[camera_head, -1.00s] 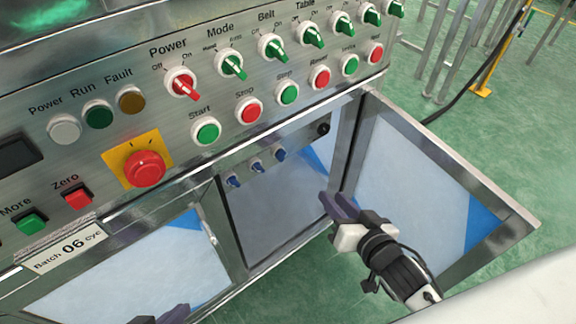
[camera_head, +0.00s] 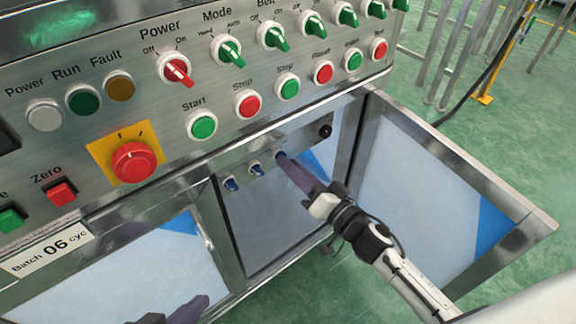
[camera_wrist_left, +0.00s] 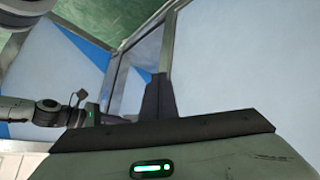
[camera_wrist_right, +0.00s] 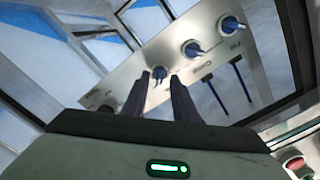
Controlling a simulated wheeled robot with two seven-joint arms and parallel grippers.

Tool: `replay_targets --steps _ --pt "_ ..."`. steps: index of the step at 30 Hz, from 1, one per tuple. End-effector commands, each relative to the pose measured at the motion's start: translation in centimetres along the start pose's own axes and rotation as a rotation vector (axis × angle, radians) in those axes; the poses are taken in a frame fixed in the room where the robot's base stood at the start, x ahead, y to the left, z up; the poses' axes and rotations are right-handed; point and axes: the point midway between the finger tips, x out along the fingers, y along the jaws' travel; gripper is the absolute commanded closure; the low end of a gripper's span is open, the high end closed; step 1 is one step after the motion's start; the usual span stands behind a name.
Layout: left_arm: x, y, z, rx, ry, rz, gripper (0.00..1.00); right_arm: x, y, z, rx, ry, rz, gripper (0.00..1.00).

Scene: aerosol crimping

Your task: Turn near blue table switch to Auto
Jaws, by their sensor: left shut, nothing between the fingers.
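Three small blue switches sit in a row on the lower metal panel: a left one (camera_head: 231,184), a middle one (camera_head: 256,169) and a right one (camera_head: 281,155). Their labels are not readable in the head view. My right gripper (camera_head: 287,162) reaches up from the right to the right-hand blue switch. In the right wrist view its two fingers (camera_wrist_right: 159,80) are apart, with that blue switch (camera_wrist_right: 159,72) between or just beyond their tips; contact cannot be told. My left gripper (camera_head: 203,302) is low at the bottom edge, away from the switches; its fingers (camera_wrist_left: 158,84) are together and empty.
A black knob (camera_head: 325,131) sits right of the blue switches. Above are green and red buttons, a red emergency stop (camera_head: 134,162) and larger rotary switches. An open door panel (camera_head: 430,195) stands on the right, near my right arm.

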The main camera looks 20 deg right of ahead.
Motion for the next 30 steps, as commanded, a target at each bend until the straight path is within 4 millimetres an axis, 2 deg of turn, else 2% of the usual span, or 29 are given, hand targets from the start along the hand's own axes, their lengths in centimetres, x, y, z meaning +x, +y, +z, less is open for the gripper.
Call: replay_targets --steps 3,6,14,15,19,20,30 --pt "0.1 0.2 -0.1 -0.004 0.013 0.009 1.00 1.4 0.1 0.1 -0.001 0.000 -0.001 0.74" --pt "-0.1 0.3 -0.4 -0.006 0.021 0.012 1.00 1.9 0.1 0.1 0.001 0.000 0.001 0.74" --pt "-0.2 0.4 -0.5 -0.006 0.024 0.014 1.00 2.1 0.0 0.1 0.000 -0.001 0.002 0.74" --pt "-0.2 0.4 -0.5 -0.006 0.024 0.014 1.00 2.1 0.0 0.1 0.000 -0.001 0.001 0.76" --pt "-0.2 0.4 -0.5 -0.006 0.024 0.014 1.00 2.1 0.0 0.1 0.001 -0.001 0.001 0.98" --pt "-0.2 0.4 -0.5 -0.006 0.024 0.014 1.00 2.0 0.0 0.1 0.001 -0.001 0.001 1.00" --pt "-0.2 0.3 -0.5 -0.005 0.021 0.012 1.00 2.0 0.0 0.0 -0.022 -0.001 0.001 1.00"
